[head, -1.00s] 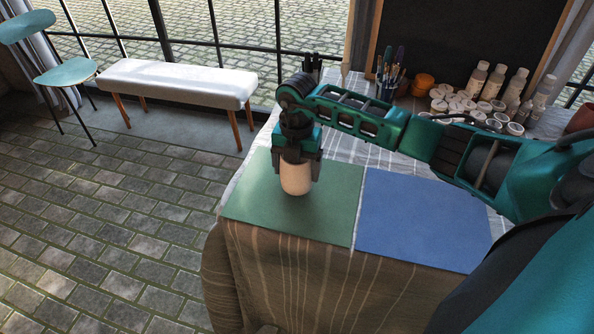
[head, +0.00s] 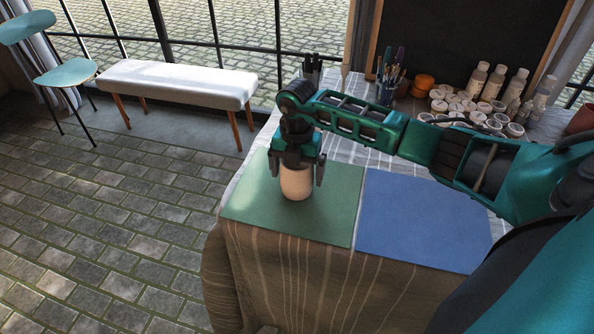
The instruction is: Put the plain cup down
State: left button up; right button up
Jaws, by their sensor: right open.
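The plain cup (head: 296,184) is a pale, cream-coloured cup. It stands upright on the green mat (head: 337,213) on the table. My right gripper (head: 298,178) is directly above and around the cup, pointing down. Its fingers are open, one on each side of the cup, and the cup's upper part is hidden by the gripper. My left gripper does not show.
A blue mat (head: 420,222) lies right of the green one and is empty. Paint pots (head: 455,103), bottles (head: 492,82) and a brush holder (head: 387,92) stand at the back. A white bench (head: 178,82) is on the floor behind left.

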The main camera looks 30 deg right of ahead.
notch_tip(320, 180, up, 12)
jog(key=shift+f+p, duration=0.15)
jog(key=shift+p, duration=0.15)
dwell(0.5)
